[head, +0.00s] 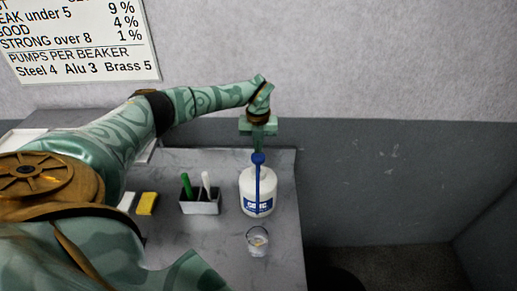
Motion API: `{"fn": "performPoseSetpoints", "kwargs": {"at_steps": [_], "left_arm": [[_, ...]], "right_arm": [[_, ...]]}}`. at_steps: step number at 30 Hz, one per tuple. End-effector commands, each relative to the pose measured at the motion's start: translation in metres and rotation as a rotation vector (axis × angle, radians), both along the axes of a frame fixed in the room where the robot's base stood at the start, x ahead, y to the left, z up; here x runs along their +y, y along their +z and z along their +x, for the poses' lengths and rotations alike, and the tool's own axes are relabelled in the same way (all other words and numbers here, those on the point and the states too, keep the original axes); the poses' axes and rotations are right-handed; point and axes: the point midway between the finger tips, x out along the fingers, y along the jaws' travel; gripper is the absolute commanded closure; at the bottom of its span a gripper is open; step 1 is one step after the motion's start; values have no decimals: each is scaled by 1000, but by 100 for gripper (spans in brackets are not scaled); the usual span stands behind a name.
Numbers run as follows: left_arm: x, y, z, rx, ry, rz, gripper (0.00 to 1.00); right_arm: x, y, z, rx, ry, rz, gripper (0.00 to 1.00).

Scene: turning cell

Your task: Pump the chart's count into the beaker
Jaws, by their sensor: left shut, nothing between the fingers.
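A white pump bottle (251,188) with a blue and white label stands upright on the grey bench. Its blue pump head (258,159) is on top, and a blue spout runs down its front. A small clear beaker (257,242) stands in front of the bottle; a little yellowish content seems to show in it. My left gripper (258,148) points down, shut and empty, right above or behind the pump head; I cannot tell whether it touches. The wall chart (75,78) reads pumps per beaker: Steel 4, Alu 3, Brass 5. My right gripper is not in view.
A dark holder (200,207) with a green and a white pen-like item stands left of the bottle. A yellow block (147,203) and a white block (126,201) lie further left. The bench (285,235) ends just right of the bottle.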

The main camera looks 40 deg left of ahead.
Motion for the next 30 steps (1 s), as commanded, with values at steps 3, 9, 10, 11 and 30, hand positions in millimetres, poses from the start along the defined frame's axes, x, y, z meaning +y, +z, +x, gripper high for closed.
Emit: {"fn": "performPoseSetpoints", "kwargs": {"at_steps": [3, 9, 10, 11, 30], "left_arm": [[0, 0, 0, 0, 0, 0, 100], [0, 0, 0, 0, 0, 0, 100], [0, -1, 0, 0, 0, 0, 100], [0, -1, 0, 0, 0, 0, 100], [0, -24, 0, 0, -1, 0, 100]], "right_arm": [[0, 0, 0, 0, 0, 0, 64], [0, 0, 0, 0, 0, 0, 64], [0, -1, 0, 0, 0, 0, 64], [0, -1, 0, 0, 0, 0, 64], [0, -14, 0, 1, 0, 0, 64]]}}
